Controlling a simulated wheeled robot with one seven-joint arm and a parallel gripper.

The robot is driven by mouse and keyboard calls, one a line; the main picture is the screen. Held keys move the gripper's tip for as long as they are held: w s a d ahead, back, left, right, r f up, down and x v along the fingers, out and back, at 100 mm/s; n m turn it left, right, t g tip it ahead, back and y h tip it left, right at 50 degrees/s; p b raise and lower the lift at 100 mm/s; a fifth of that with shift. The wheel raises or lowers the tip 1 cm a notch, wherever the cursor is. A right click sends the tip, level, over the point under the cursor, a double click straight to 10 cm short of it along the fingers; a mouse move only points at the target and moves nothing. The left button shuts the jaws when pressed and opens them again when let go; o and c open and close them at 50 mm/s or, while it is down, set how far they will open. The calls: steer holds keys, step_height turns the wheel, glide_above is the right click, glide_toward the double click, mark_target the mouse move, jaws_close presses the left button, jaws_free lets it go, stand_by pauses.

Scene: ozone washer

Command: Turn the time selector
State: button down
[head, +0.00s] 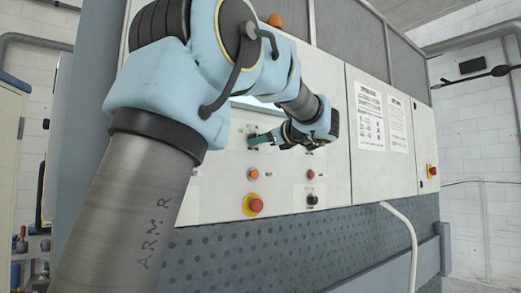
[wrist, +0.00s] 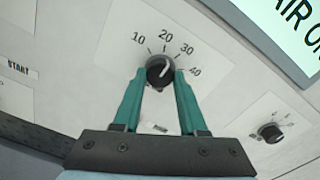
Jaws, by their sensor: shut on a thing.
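The time selector (wrist: 159,72) is a round black knob with a light pointer line, on a white label marked 10, 20, 30 and 40. In the wrist view its pointer aims to the upper right, between 30 and 40. My gripper (wrist: 160,80) has its two green fingers on either side of the knob, shut on it. In the head view my gripper (head: 262,137) is at the panel, and the knob is mostly hidden behind the fingers.
A second black knob (wrist: 271,132) is at the right in the wrist view, near a screen (wrist: 290,30). In the head view, an orange button (head: 254,174), a red button (head: 311,174), a red emergency stop (head: 255,205) and a black switch (head: 312,199) sit below my gripper.

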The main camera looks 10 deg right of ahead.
steer(key=n+b, duration=0.4)
steer(key=shift+b, duration=0.3)
stand_by(0.5)
steer(key=shift+c, duration=2.2)
jaws_free()
steer(key=b+v, duration=0.2)
steer(key=v, duration=0.8)
steer(key=shift+s+d, duration=0.25)
steer(key=shift+s, duration=0.1)
